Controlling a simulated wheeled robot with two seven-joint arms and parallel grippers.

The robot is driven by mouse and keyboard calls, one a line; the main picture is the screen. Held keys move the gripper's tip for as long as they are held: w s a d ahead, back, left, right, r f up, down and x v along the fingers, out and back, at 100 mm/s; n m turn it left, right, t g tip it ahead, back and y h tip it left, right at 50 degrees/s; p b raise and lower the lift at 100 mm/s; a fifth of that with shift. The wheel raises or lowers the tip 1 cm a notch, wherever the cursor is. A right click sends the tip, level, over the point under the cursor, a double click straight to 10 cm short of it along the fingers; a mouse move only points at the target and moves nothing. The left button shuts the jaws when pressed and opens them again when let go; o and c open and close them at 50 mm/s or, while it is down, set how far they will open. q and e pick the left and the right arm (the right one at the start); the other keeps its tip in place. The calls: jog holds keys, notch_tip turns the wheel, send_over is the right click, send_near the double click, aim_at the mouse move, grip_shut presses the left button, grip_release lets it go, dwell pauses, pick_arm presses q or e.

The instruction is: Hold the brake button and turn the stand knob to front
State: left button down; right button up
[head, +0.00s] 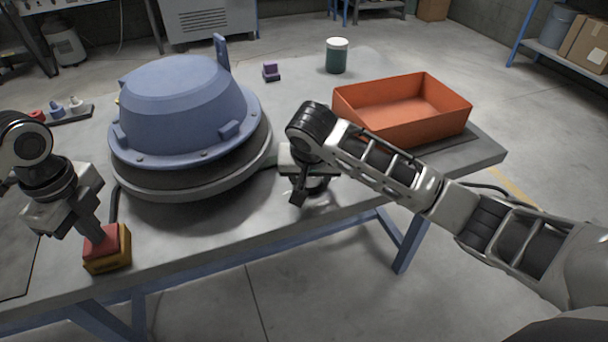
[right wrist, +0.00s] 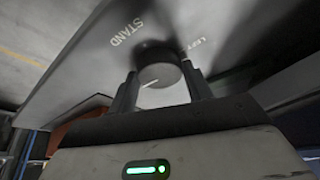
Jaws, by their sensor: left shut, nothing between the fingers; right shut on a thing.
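The brake button is a red block on a yellow box (head: 108,258) at the table's front left. My left gripper (head: 98,238) is shut and empty, its fingertips down on the red top (head: 112,238); whether the button is pressed in I cannot tell. The stand knob is a dark round knob (right wrist: 160,76) with a short white pointer line, on a grey panel (right wrist: 95,65) lettered STAND and LEFT. The pointer slants to the lower left in the right wrist view. My right gripper (right wrist: 155,92) is shut on the knob, one finger on each side. My right gripper (head: 298,196) hides most of it in the head view.
A large blue hood (head: 175,105) on a dark round base fills the table's left middle. An orange bin (head: 400,108), a green jar (head: 337,56) and a small purple block (head: 270,71) stand on the table. A dark cable lies near the hood's base.

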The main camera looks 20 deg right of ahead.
pick_arm(q)
jog(key=shift+s+f, duration=0.2)
jog(key=shift+f, duration=0.1)
pick_arm(e)
jog(key=shift+n, duration=0.4)
jog(key=n+y, duration=0.1)
jog(key=n, duration=0.2)
jog(key=shift+d+n+y, duration=0.2)
jog(key=shift+n+y, duration=0.2)
jog(key=n+y, duration=0.1)
jog(key=n, duration=0.3)
jog(key=shift+d+n+y, duration=0.1)
jog(key=shift+n+y, duration=0.2)
jog(key=shift+y, duration=0.1)
jog(key=n+g+y, duration=0.1)
jog(key=n, duration=0.3)
jog(key=shift+w+d, duration=0.1)
jog(key=shift+w, duration=0.05)
jog(key=n+g+y, duration=0.1)
jog(key=n, duration=0.3)
jog(key=shift+n, duration=0.5)
jog(key=o, duration=1)
jog(key=shift+c, duration=0.2)
jog(key=shift+r, duration=0.1)
